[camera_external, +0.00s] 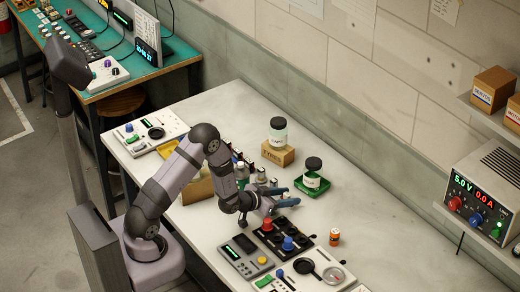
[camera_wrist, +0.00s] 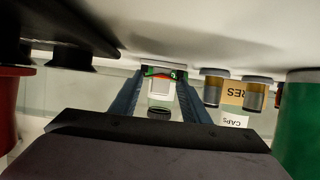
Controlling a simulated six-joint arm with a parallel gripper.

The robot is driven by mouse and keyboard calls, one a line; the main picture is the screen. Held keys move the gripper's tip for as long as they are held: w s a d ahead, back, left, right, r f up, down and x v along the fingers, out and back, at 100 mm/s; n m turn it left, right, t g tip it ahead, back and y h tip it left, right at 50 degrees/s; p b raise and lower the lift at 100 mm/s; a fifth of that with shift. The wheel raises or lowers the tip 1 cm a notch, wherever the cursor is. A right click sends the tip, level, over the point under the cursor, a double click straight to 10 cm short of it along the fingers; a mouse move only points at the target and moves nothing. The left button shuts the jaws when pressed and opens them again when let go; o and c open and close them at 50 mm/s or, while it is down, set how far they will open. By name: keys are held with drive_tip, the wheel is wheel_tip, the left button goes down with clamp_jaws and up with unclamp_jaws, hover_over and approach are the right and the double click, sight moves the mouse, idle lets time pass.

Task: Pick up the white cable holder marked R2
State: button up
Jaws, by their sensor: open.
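I cannot make out a white cable holder or an R2 mark in either view. My gripper (camera_external: 284,197) is open, low over the white table, with its blue fingers pointing right. In the wrist view the gripper (camera_wrist: 160,85) has two dark blue fingers apart with nothing held between them. That picture is upside down. A clear jar with a black lid (camera_external: 313,164) and a pale label stands on a green tray (camera_external: 322,190) beyond my fingertips. In the wrist view the jar's label (camera_wrist: 160,91) shows between the fingers, apart from them.
A CAPS jar (camera_external: 278,133) stands on a cardboard box (camera_external: 277,153) behind. A black panel with red and blue knobs (camera_external: 268,225) lies just in front of my gripper. An orange can (camera_external: 334,237) stands to the right. The table's back right is clear.

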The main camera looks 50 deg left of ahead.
sight(287, 194)
clamp_jaws()
drive_tip(key=shift+w+r, duration=0.1)
drive_tip(key=shift+r, duration=0.05)
idle(0.4)
drive_tip(key=shift+r+b, duration=0.8)
drive_tip(key=shift+r, duration=4.05)
